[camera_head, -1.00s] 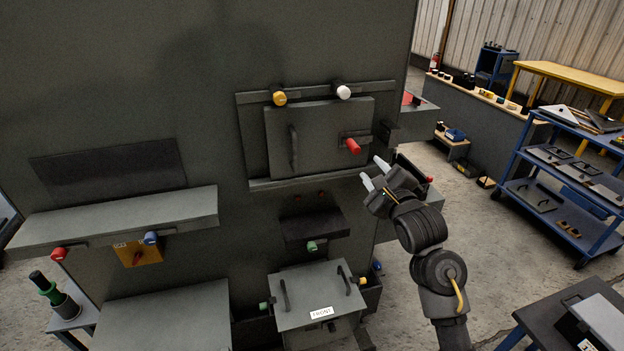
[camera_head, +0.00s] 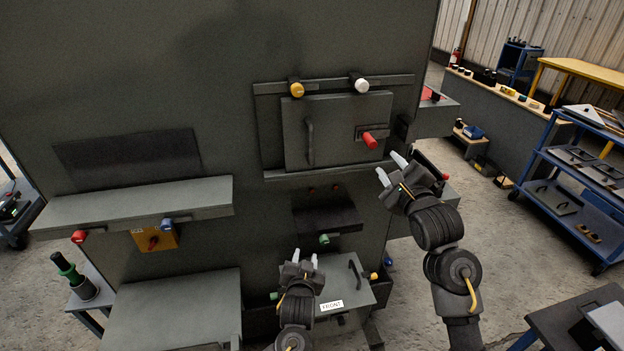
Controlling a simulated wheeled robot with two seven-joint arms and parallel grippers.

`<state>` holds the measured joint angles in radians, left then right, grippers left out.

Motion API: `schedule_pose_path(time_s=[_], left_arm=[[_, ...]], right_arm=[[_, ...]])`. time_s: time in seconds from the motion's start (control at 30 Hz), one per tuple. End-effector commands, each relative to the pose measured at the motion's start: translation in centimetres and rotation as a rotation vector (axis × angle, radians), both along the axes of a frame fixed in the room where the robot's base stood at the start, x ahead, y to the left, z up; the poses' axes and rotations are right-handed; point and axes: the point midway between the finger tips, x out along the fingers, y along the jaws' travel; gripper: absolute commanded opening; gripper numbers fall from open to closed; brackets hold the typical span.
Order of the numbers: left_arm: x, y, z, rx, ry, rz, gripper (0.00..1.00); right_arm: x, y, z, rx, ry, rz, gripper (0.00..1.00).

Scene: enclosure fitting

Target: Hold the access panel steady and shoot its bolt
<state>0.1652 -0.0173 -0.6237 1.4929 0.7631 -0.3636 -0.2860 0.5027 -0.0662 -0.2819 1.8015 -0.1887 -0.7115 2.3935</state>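The access panel (camera_head: 337,137) is a grey plate with a vertical bar handle (camera_head: 309,142), set between rails on the big grey enclosure. Its bolt has a red knob (camera_head: 370,140) at the panel's right side. My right gripper (camera_head: 391,168) is open and empty, just below and right of the red knob, apart from it. My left gripper (camera_head: 304,257) is low, in front of a grey box marked FRONT, well below the panel. Its fingers point up and stand apart, with nothing seen between them.
A yellow knob (camera_head: 297,89) and a white knob (camera_head: 361,84) sit on the rail above the panel. A grey shelf (camera_head: 140,204) juts out at left. The box marked FRONT (camera_head: 345,291) stands below. A blue cart (camera_head: 590,165) is at far right.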

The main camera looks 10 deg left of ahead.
Motion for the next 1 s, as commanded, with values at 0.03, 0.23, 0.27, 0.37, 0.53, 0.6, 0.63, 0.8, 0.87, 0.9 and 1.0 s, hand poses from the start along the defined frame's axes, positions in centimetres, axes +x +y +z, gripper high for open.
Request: schedule_pose_path(time_s=[0.03,0.23,0.27,0.37,0.53,0.6,0.63,0.8,0.87,0.9,1.0], left_arm=[[1.2,-0.4,3.4,-0.019,-0.046,0.017,0.36],[3.3,-1.1,15.2,-0.1,-0.181,0.081,0.36],[3.4,-1.1,16.8,-0.114,-0.197,0.088,0.36],[3.4,-1.3,21.3,-0.16,-0.243,0.105,0.36],[3.0,-1.4,26.2,-0.22,-0.291,0.116,0.36],[2.8,-1.5,27.2,-0.235,-0.301,0.118,0.36],[2.8,-1.5,27.5,-0.24,-0.303,0.117,0.36],[2.7,-1.5,28.1,-0.247,-0.308,0.117,0.36],[2.9,-1.4,28.1,-0.245,-0.308,0.118,0.36],[3.1,-1.4,28.1,-0.245,-0.309,0.118,0.36],[4.0,-1.2,28.1,-0.243,-0.309,0.118,0.36]], right_arm=[[0.0,0.0,0.0,0.0,0.0,0.0,0.36],[0.0,0.0,0.0,0.0,0.0,0.0,0.36],[0.0,0.0,0.0,0.0,0.0,0.0,0.36],[0.0,0.0,0.0,0.0,0.0,0.0,0.36],[0.0,0.0,0.0,0.0,0.0,0.0,0.36],[0.0,0.0,0.0,0.0,0.0,0.0,0.36],[0.0,0.0,0.0,0.0,0.0,0.0,0.36],[0.0,0.0,0.0,0.0,0.0,0.0,0.36],[0.0,0.0,0.0,0.0,0.0,0.0,0.36],[0.0,0.0,0.0,0.0,0.0,0.0,0.36],[0.0,0.0,0.0,0.0,0.0,0.0,0.36]])
